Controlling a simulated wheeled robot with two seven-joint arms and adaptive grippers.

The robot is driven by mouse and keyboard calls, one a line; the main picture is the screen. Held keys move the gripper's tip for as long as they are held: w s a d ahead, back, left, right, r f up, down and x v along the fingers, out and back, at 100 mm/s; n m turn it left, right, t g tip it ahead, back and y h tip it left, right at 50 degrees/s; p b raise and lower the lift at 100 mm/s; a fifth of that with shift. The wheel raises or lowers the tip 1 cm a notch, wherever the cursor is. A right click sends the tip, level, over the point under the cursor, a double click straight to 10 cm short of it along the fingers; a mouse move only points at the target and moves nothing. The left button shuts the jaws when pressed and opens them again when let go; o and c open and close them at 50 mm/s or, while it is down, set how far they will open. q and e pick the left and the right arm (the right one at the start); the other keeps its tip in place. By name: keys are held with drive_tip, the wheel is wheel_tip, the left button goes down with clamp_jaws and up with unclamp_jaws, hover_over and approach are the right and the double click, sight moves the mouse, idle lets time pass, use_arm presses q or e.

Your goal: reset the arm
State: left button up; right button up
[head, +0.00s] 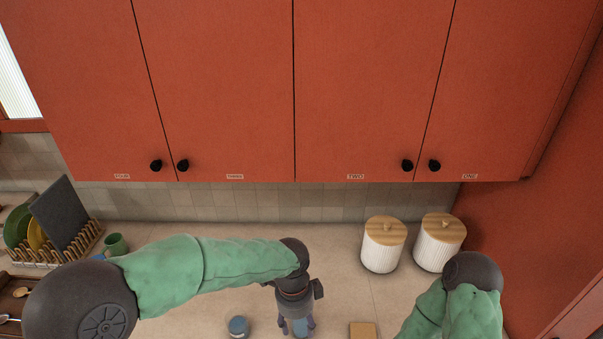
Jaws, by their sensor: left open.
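My left arm reaches in from the left across the counter. Its left gripper (297,325) points down over the counter at the bottom middle, and its fingers are open. A bluish-grey thing shows between or below the fingers; I cannot tell if they touch it. A small grey-blue canister (237,327) stands just left of the gripper, apart from it. Two white ribbed canisters with wooden lids stand at the back right, a left one (381,252) and a right one (437,250). My right arm shows at the bottom right, but its gripper is out of view.
Red wall cabinets (365,90) with black knobs and number labels hang above the counter (345,285). A wooden block (362,331) lies at the front edge of view. A dish rack (45,257) with plates and a green mug (115,244) stand at left.

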use_arm(q)
drive_tip(key=s+a+f+n+h, duration=0.1)
drive_tip(key=s+a+f+n, duration=0.3)
drive_tip(key=f, duration=0.6)
drive_tip(key=a+f+n+h, duration=0.1)
drive_tip(key=f+n+h, duration=0.1)
drive_tip(key=f+n, duration=0.6)
drive_tip(key=s+a+f+n, duration=0.6)
drive_tip(key=s+f+n, duration=0.5)
drive_tip(key=f, duration=0.2)
wheel_tip(320, 180, down, 21)
drive_tip(key=w+d+m+t+b, duration=0.1)
drive_tip(key=w+b, duration=0.1)
drive_tip(key=b, duration=2.1)
drive_tip(key=shift+w+d, duration=0.2)
drive_tip(key=shift+d, duration=0.2)
use_arm(e)
wheel_tip(320, 180, down, 23)
drive_tip(key=shift+s, duration=0.2)
drive_tip(key=shift+r, duration=0.1)
